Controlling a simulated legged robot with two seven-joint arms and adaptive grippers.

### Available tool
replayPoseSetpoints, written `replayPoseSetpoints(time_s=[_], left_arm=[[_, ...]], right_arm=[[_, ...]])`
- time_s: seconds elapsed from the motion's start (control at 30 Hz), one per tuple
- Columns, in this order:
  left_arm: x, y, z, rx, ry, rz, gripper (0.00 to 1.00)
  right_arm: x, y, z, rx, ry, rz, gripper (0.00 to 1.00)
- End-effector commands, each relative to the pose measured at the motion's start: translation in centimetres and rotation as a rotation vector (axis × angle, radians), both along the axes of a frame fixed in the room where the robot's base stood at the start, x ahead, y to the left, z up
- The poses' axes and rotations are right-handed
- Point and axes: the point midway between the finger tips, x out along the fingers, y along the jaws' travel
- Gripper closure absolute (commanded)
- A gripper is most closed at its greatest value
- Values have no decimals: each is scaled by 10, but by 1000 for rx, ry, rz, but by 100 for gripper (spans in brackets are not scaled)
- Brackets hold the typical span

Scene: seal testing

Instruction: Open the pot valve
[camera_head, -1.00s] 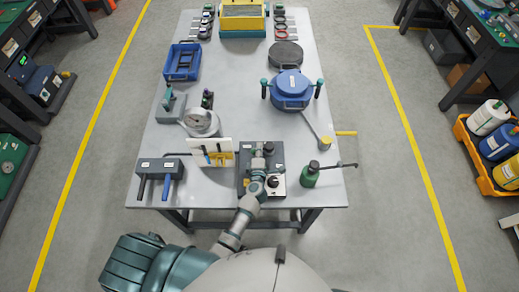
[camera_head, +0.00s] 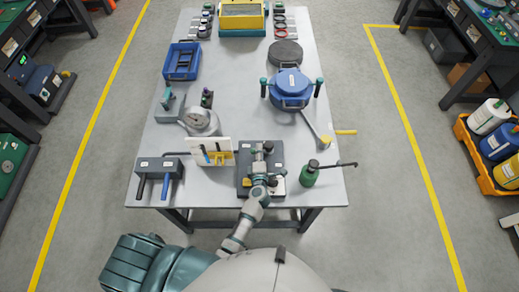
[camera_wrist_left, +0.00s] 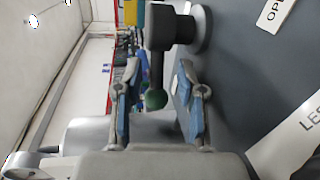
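A dark grey valve box (camera_head: 245,149) with white labels stands at the near middle of the table. In the left wrist view, the valve (camera_wrist_left: 172,25) has a dark lever ending in a green ball knob (camera_wrist_left: 156,99). My left gripper (camera_head: 259,157) is over the box. In the wrist view its blue-padded fingers are open, one on each side of the lever and knob, with visible gaps. A label reading "OPEN" (camera_wrist_left: 272,14) is beside the valve. The blue lidded pot (camera_head: 291,92) stands farther back. My right gripper is not in view.
A green bottle (camera_head: 309,174) with a sideways lever stands just right of the box. A white-and-yellow tool stand (camera_head: 220,158) and a dark holder with handles (camera_head: 160,165) are to its left. A gauge (camera_head: 200,121) is behind the stand. The right front table corner is clear.

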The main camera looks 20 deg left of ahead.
Motion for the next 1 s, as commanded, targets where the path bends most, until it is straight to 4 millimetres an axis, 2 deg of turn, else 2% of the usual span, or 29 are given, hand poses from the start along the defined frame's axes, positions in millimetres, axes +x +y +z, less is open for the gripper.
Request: replayPoseSetpoints(time_s=[0.2, 0.4, 0.6, 0.83, 0.87, 1.0], left_arm=[[-49, -13, 7, -2, 5, 0, 61], [-83, -23, 13, -1, 5, 0, 61], [-96, -27, 16, -1, 4, 1, 61], [-97, -27, 17, -1, 3, 0, 61], [-97, -27, 17, -1, 3, 0, 66], [-94, -29, 30, 46, -40, -54, 100]], right_arm=[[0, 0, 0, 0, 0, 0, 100], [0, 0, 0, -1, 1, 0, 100], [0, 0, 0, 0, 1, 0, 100], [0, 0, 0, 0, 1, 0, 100], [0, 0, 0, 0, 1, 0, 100], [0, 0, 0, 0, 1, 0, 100]])
